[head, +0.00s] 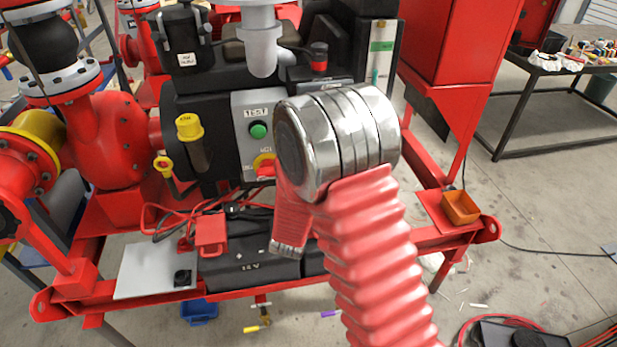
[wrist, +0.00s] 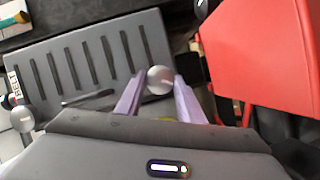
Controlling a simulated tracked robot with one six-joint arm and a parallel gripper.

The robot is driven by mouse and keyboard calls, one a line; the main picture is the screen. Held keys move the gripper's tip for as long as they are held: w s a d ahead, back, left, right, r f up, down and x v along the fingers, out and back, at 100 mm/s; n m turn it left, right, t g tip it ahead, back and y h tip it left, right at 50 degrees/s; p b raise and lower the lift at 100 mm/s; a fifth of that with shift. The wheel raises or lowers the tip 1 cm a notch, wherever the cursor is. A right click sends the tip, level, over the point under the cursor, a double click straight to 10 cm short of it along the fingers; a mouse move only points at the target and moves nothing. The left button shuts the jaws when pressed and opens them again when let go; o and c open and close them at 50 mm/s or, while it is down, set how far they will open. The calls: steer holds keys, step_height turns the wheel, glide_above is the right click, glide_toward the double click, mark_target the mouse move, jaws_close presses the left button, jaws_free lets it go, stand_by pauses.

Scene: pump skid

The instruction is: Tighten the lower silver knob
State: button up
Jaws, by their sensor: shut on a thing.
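In the wrist view, a round silver knob (wrist: 160,76) sits at the right edge of a dark slotted cover. My gripper (wrist: 160,84) has its two pale purple fingers on either side of this knob and is shut on it. A second silver knob (wrist: 22,120) shows at the far left of the wrist view, clear of the fingers. I cannot tell from the picture alone which of the two is the lower one. In the head view my own arm hides the gripper, and neither knob can be made out there.
The dark slotted cover (wrist: 95,62) lies left of the fingers, with a red panel (wrist: 262,45) close on the right. In the head view, a grey control box (head: 257,128) with a green button stands behind my arm. An orange tray (head: 460,207) is at the right.

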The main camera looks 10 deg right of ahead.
steer(key=shift+a+f+n, duration=0.2)
steer(key=shift+n, duration=0.5)
steer(key=o, duration=1.1)
steer(key=shift+c, duration=0.2)
steer(key=v, duration=1.3)
steer(key=shift+s+a+f, duration=0.2)
steer(key=shift+s+f, duration=0.1)
steer(key=shift+s, duration=0.1)
